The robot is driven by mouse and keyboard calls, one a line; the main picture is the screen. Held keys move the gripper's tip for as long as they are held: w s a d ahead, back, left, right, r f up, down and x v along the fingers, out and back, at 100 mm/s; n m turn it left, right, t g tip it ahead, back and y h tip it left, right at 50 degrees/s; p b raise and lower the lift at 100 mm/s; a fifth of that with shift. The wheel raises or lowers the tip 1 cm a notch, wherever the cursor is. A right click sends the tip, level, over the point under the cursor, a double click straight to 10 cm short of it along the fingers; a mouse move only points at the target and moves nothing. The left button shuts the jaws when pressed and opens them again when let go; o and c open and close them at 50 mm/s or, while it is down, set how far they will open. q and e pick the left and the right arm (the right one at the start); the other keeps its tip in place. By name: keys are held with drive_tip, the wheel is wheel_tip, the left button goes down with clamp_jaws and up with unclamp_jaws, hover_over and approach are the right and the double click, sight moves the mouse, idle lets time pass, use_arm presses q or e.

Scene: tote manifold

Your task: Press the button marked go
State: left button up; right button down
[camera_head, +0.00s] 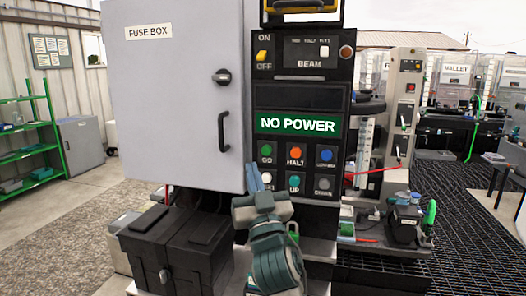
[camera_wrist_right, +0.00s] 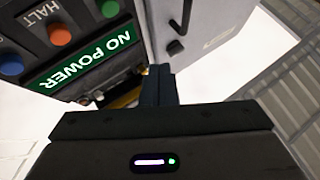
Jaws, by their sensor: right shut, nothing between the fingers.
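The green GO button (camera_head: 266,151) is at the upper left of the button block on the black panel, under the green NO POWER sign (camera_head: 297,124). The orange HALT button (camera_head: 295,152) is to its right. In the right wrist view the panel is upside down; the GO button (camera_wrist_right: 108,8) is at the top, left of my shut, empty fingers (camera_wrist_right: 159,72). The fingertips look apart from it. My left gripper is out of view.
A grey fuse box (camera_head: 175,90) with a black handle (camera_head: 224,131) stands directly left of the panel. A blue button (camera_head: 326,155), a teal UP button (camera_head: 293,182) and a grey button (camera_head: 322,184) are close by. A black case (camera_head: 180,245) sits below the fuse box.

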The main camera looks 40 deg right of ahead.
sight(266, 151)
drive_tip(key=shift+w+d, duration=0.1)
idle(0.3)
drive_tip(key=shift+w+d+b, duration=0.9)
drive_tip(key=shift+w+d, duration=0.5)
drive_tip(key=shift+d, duration=0.25)
drive_tip(key=shift+w+d+b, duration=0.9)
drive_tip(key=shift+w+d, duration=0.45)
drive_tip(key=shift+d, duration=0.3)
drive_tip(key=shift+w+d+b, duration=0.3)
drive_tip(key=shift+b, duration=0.05)
